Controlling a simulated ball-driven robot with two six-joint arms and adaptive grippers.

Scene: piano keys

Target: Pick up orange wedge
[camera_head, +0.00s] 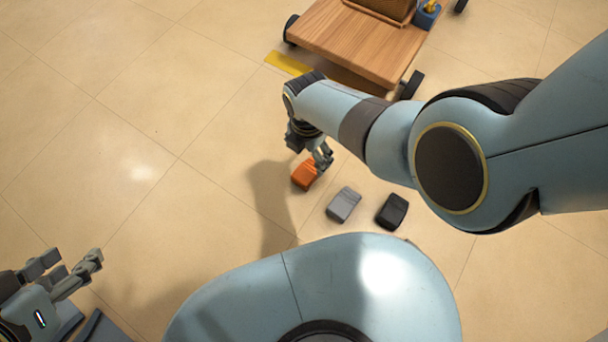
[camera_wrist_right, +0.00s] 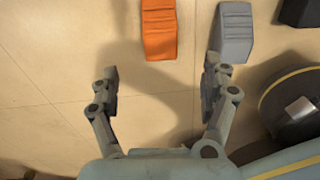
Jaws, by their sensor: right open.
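The orange wedge (camera_head: 305,174) lies on the tiled floor, in the middle of the head view. In the right wrist view the orange wedge (camera_wrist_right: 158,28) is at the top, ahead of the fingertips and between their lines. My right gripper (camera_head: 318,156) is close by the wedge and partly covers it in the head view. In the right wrist view my right gripper (camera_wrist_right: 162,80) is open with nothing between its fingers. My left gripper (camera_head: 72,266) is at the lower left of the head view, its fingers apart and empty, far from the wedge.
A grey wedge (camera_head: 343,205) and a black wedge (camera_head: 391,211) lie to the right of the orange one. The grey wedge (camera_wrist_right: 233,32) is near the right finger's tip in the wrist view. A wheeled wooden cart (camera_head: 365,42) stands behind, by a yellow strip (camera_head: 287,63). Floor at left is clear.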

